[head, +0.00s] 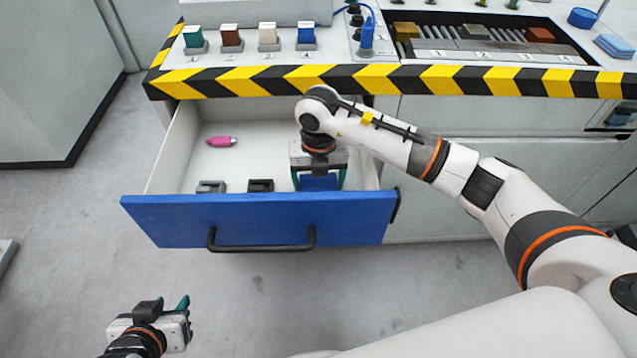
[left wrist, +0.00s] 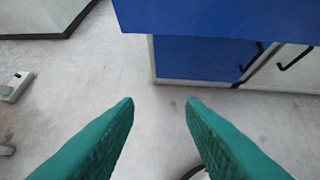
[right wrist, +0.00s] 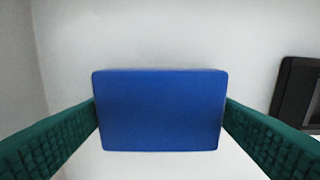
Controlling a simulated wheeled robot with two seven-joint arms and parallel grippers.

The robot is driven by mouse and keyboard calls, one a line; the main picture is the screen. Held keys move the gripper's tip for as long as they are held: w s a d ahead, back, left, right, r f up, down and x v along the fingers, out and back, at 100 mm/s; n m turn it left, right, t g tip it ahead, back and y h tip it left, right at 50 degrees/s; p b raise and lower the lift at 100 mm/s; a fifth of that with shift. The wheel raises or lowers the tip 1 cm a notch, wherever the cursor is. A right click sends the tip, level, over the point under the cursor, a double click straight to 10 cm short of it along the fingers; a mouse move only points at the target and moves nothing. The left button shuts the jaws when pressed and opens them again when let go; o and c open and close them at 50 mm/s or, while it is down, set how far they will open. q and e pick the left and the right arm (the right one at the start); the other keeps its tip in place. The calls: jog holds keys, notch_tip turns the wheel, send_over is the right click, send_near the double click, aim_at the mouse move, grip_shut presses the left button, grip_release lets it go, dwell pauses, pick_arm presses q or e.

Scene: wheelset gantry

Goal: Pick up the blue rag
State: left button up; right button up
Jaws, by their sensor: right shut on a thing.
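The blue rag (head: 318,183) is a smooth blue rectangle with rounded corners inside the open drawer, close behind its front. It fills the middle of the right wrist view (right wrist: 160,110). My right gripper (head: 320,176) reaches down into the drawer, with its green fingers touching the rag's left and right sides. It is shut on the rag. The rag's lower edge is hidden by the drawer front in the head view. My left gripper (head: 169,306) is open and empty, low in front of the drawer; its two spread fingers show in the left wrist view (left wrist: 158,108).
The drawer (head: 180,220) has a blue front and black handle. It also holds a pink bottle-like thing (head: 221,141) and two dark pieces, one grey (head: 210,187) and one black (head: 260,186). The striped bench edge (head: 240,80) overhangs it. A light-blue folded stack (head: 614,46) lies on the bench.

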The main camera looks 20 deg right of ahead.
aim_at(318, 182)
jog(key=shift+r, duration=0.2)
pick_arm(q)
jog(key=s+a+f+g+y+p, duration=0.1)
jog(key=s+a+f+g+p, duration=0.1)
jog(key=s+g, duration=0.3)
jog(key=s, duration=0.3)
jog(key=shift+a, duration=0.3)
pick_arm(e)
notch_tip(318, 182, up, 10)
jog(key=shift+f, duration=0.15)
pick_arm(q)
jog(key=shift+f, duration=0.1)
